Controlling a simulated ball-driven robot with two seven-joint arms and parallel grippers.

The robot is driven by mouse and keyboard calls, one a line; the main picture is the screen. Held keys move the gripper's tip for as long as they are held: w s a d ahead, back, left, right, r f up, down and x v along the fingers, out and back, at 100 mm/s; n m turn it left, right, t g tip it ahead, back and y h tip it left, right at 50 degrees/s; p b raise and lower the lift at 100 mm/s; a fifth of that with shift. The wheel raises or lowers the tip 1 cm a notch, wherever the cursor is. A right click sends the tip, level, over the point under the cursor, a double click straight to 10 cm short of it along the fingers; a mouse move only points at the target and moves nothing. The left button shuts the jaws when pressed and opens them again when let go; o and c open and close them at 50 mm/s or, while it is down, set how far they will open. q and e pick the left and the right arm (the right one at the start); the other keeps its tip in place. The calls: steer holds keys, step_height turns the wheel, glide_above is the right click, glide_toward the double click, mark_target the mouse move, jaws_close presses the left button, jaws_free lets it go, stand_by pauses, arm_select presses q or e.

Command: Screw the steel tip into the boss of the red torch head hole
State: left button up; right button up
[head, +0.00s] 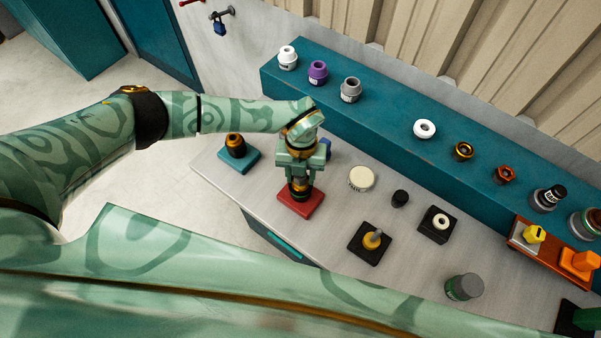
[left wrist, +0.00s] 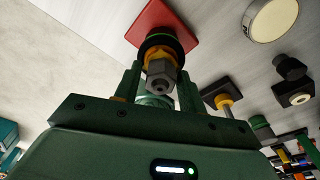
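The red torch head stand (head: 296,204) is a red square plate on the bench. A dark upright torch head with a brass-coloured collar (left wrist: 157,57) rises from it. A grey hexagonal steel tip (left wrist: 161,76) with a centre hole sits in line on top of the collar in the left wrist view; how deep it is seated cannot be told. My left gripper (head: 299,178) points down over the red stand. Its fingers stand apart on either side of the tip (left wrist: 160,84), with a visible gap at the left finger. My right gripper is not in view.
A teal stand with a dark, orange-topped head (head: 235,146) is left of the gripper. A cream round tin (head: 361,178), black cap (head: 400,198) and two black square stands (head: 369,244) (head: 437,224) lie to the right. A teal shelf (head: 400,108) with several small parts runs behind.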

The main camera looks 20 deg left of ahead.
arm_select(q)
steer(key=n, duration=0.5)
steer(key=shift+n+h, duration=0.3)
steer(key=n, duration=0.3)
steer(key=n+t, duration=0.1)
steer(key=n, duration=0.2)
steer(key=shift+h, duration=0.3)
steer(key=c, duration=0.5)
steer(key=m, duration=0.5)
steer(key=shift+m+g, duration=0.3)
steer(key=shift+m, duration=0.1)
steer(key=m+y, duration=0.1)
steer(key=m, duration=0.4)
steer(key=shift+m, duration=0.4)
steer(key=o, duration=0.5)
steer(key=shift+f, duration=0.1)
